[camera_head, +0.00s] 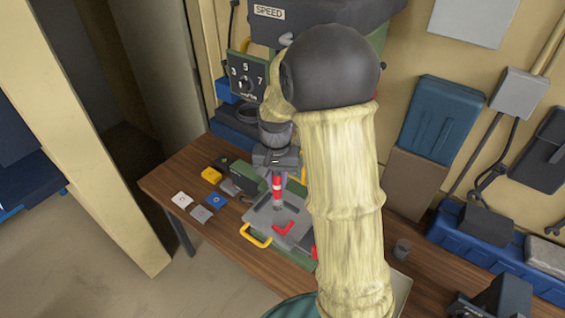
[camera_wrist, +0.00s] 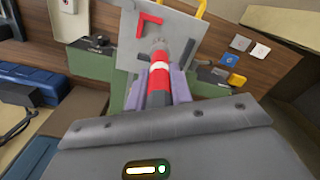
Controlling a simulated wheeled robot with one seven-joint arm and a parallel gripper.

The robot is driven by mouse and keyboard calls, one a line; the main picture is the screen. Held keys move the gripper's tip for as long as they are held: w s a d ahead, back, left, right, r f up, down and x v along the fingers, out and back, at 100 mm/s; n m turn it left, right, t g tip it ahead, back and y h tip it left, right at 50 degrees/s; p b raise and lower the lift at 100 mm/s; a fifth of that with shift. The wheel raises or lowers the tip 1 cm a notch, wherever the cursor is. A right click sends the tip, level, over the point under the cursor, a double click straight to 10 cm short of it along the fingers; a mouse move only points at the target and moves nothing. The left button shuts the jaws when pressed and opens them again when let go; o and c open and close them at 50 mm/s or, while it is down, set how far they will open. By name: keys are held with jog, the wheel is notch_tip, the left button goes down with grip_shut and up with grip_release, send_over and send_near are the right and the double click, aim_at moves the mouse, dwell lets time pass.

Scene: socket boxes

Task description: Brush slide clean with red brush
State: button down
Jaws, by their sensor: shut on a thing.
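The red brush (camera_head: 277,185) has a red handle with a white band and a grey tip. My gripper (camera_head: 278,172) is shut on it and holds it tip down over the grey slide plate (camera_head: 262,222). In the wrist view the brush (camera_wrist: 160,75) sits between the fingers of my gripper (camera_wrist: 160,88). The slide plate (camera_wrist: 122,50) shows beyond it, with a red L-shaped mark and a yellow handle. I cannot tell whether the tip touches the plate. My arm hides the plate's right side in the head view.
Small yellow (camera_head: 211,175), white (camera_head: 182,199), grey (camera_head: 201,214) and blue (camera_head: 216,200) pieces lie on the wooden table (camera_head: 165,180) left of the slide. A machine with a numbered dial (camera_head: 246,84) stands behind.

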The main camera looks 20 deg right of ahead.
jog(key=shift+r, duration=0.7)
jog(key=shift+w+r+p, duration=0.1)
jog(key=shift+r+p, duration=0.2)
jog(key=shift+p, duration=0.25)
jog(key=shift+s+r, duration=0.1)
jog(key=shift+s, duration=0.1)
jog(key=shift+w, duration=0.1)
